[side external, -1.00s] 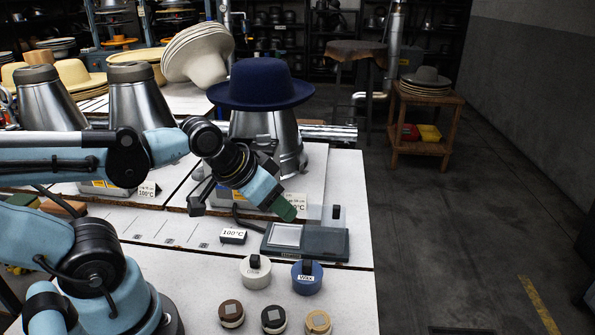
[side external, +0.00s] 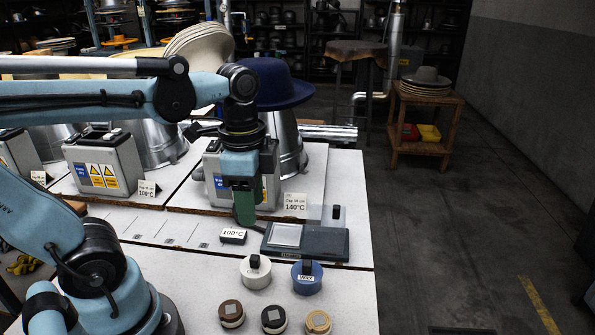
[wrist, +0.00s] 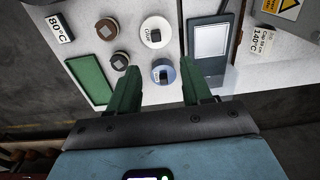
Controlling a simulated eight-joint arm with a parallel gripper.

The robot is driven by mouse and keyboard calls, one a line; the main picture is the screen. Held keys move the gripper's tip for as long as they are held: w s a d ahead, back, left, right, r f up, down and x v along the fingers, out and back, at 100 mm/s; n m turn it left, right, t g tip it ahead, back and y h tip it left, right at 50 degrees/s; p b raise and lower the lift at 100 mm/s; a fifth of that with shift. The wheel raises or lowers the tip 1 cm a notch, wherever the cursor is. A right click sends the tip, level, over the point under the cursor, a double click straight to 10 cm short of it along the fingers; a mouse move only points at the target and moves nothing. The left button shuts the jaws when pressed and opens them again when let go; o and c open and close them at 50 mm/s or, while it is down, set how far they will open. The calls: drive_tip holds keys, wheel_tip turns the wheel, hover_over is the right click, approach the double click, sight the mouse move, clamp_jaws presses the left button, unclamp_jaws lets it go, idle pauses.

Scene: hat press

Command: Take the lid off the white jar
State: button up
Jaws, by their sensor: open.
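The white jar (side external: 256,276) stands upright on the front of the white table, with a dark handle (side external: 254,261) on top of its lid. In the wrist view the white jar (wrist: 150,40) is seen from above, beyond the fingertips.
A blue jar labelled WAX (side external: 307,279) stands just right of the white jar. Several small round tins, including a brown one (side external: 231,314), stand in front. A grey device (side external: 318,242) lies behind the jars.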

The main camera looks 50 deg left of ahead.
drive_tip(key=f, duration=0.1)
hover_over(257, 257)
drive_tip(key=f, duration=0.5)
drive_tip(key=shift+a+f, duration=0.25)
drive_tip(key=shift+f, duration=0.1)
drive_tip(key=shift+d+f, duration=0.15)
drive_tip(key=shift+f, duration=1.2)
drive_tip(key=shift+d+f, duration=0.1)
drive_tip(key=shift+f, duration=1.2)
clamp_jaws()
